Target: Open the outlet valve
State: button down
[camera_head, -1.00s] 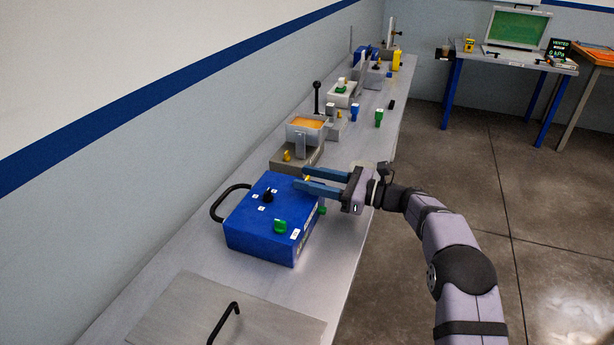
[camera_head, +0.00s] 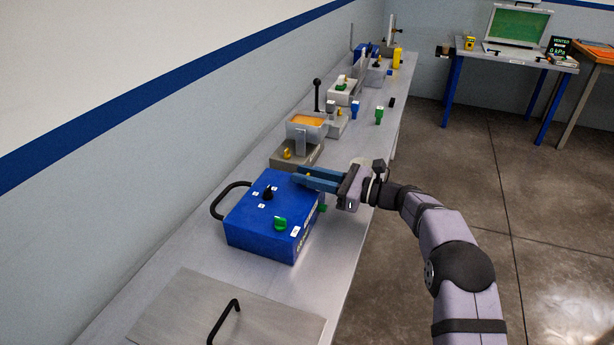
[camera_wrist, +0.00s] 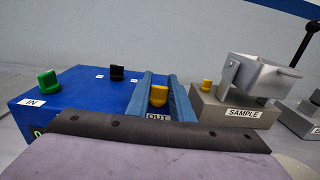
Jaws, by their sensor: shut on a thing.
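The blue box (camera_head: 262,222) stands on the bench and carries several knobs. Its yellow outlet knob (camera_wrist: 158,96), above the label OUT, sits between the two blue fingers of my gripper (camera_wrist: 159,80) in the wrist view. In the head view my gripper (camera_head: 298,176) reaches in from the right over the box's back right corner. The fingers are shut on the yellow knob, which they mostly hide there. The green knob (camera_head: 280,224), beside the label IN, is at the near side. A black knob (camera_head: 267,193) stands between small labels.
A black handle (camera_head: 222,203) sticks out at the box's left. Behind it, a grey SAMPLE block (camera_head: 297,157) carries a yellow knob and an open cup. A metal lid with a black handle (camera_head: 222,322) lies in front. A distant display (camera_head: 558,47) reads VENTED, 0 kPa.

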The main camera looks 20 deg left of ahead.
jog(key=shift+f+m+t, duration=0.1)
jog(key=shift+m+t, duration=0.3)
jog(key=shift+s+f+m+t+b, duration=0.1)
jog(key=shift+m+t+b, duration=0.5)
jog(key=shift+t+b, duration=0.5)
jog(key=m+t+h+b, duration=0.1)
jog(key=m+t+b, duration=0.1)
jog(key=t+b, duration=0.1)
jog(key=shift+f+b, duration=0.15)
jog(key=shift+b, duration=0.3)
jog(key=m+t+h+b, duration=0.1)
jog(key=t+b, duration=0.1)
jog(key=shift+b, duration=0.3)
jog(key=shift+r+m+t+b, duration=0.25)
jog(key=shift+m+t+b, duration=0.05)
jog(key=shift+m+b, duration=0.1)
jog(key=c, duration=1.6)
grip_release()
jog(key=shift+r, duration=0.1)
jog(key=shift+o, duration=0.2)
jog(key=shift+d, duration=0.1)
jog(key=b+v, duration=0.1)
jog(key=v, duration=0.6)
